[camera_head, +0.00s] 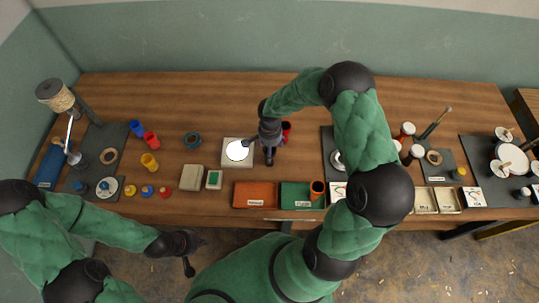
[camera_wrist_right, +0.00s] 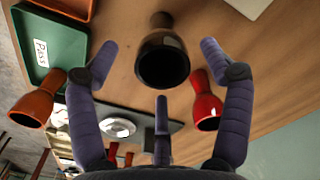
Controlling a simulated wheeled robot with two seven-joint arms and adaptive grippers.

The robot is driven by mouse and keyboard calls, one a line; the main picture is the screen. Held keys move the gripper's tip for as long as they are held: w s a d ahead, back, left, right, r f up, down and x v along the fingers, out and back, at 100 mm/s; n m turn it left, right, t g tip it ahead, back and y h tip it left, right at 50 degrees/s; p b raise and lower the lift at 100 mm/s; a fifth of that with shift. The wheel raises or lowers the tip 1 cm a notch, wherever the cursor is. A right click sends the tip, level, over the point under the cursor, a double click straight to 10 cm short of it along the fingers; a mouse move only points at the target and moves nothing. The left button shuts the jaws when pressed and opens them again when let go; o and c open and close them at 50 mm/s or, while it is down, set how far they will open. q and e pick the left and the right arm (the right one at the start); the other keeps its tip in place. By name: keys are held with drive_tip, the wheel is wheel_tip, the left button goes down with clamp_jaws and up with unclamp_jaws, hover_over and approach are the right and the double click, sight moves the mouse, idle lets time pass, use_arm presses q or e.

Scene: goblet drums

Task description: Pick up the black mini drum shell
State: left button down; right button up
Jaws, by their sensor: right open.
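The black mini drum shell (camera_wrist_right: 163,60) is in the right wrist view, its dark round mouth facing the camera. My right gripper (camera_wrist_right: 157,62) is open, with its fingers spread on either side of the shell and a third finger below it in the picture. I see no grip on the shell. In the head view my right gripper (camera_head: 268,148) is over the middle of the table, and I cannot clearly make out the black shell there. My left gripper (camera_head: 184,252) is in front of the table's front edge, away from the shell; its jaw opening is unclear.
A red shell (camera_wrist_right: 207,103) stands close beside my right gripper's finger; it also shows in the head view (camera_head: 287,127). A white lit pad (camera_head: 230,161) lies left of my right gripper.

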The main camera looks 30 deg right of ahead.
drive_tip(key=shift+w+a+f, duration=0.1)
drive_tip(key=shift+f, duration=1.45)
drive_tip(key=c, duration=1.3)
drive_tip(key=shift+r, duration=0.1)
